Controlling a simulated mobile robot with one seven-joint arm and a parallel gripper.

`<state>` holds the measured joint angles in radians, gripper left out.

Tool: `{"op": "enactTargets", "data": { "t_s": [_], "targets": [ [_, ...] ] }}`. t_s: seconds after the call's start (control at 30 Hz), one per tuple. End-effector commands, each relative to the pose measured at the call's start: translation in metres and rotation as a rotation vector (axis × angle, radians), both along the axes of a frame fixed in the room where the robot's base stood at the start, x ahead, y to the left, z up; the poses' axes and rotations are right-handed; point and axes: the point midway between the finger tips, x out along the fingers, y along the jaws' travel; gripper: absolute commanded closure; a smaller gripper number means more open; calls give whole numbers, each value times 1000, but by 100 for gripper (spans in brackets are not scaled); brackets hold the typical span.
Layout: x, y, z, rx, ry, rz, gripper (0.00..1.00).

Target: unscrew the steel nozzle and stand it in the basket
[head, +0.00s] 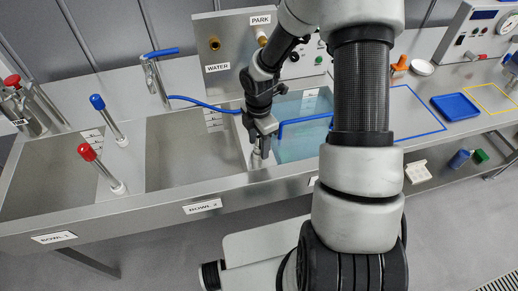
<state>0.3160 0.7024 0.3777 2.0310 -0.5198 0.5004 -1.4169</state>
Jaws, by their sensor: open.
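My gripper (259,138) points down over the metal divider between the middle bowl and the blue-tinted basin. It is open, with its fingers around or just above a short pale steel upright piece (257,160), which may be the nozzle. The fingers hide its top, and I cannot tell whether they touch it. A blue bar (305,120) runs right from beside my gripper over the basin (300,145). I cannot make out a basket for certain, as my arm covers part of the bench.
A red-topped post (101,166) and a blue-topped post (108,120) stand by the left bowl (45,180). A tap (155,80) with a blue hose (200,101) stands behind the middle bowl (190,150). A blue tray (455,107) lies at right.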

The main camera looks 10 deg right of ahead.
Motion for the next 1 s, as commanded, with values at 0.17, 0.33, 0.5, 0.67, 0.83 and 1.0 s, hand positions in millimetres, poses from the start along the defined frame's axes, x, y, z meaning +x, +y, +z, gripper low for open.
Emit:
{"op": "enactTargets", "data": {
  "t_s": [0.17,0.33,0.5,0.67,0.83,1.0],
  "targets": [
    [0,0,-1,-1,0,-150,53],
    [1,0,-4,-1,-3,-491,53],
    [0,0,-4,0,-2,-897,53],
    [0,1,-1,1,0,-1096,53],
    [1,1,-2,2,-2,-1295,53],
    [0,0,-1,1,-1,-1562,53]
  ]
}}
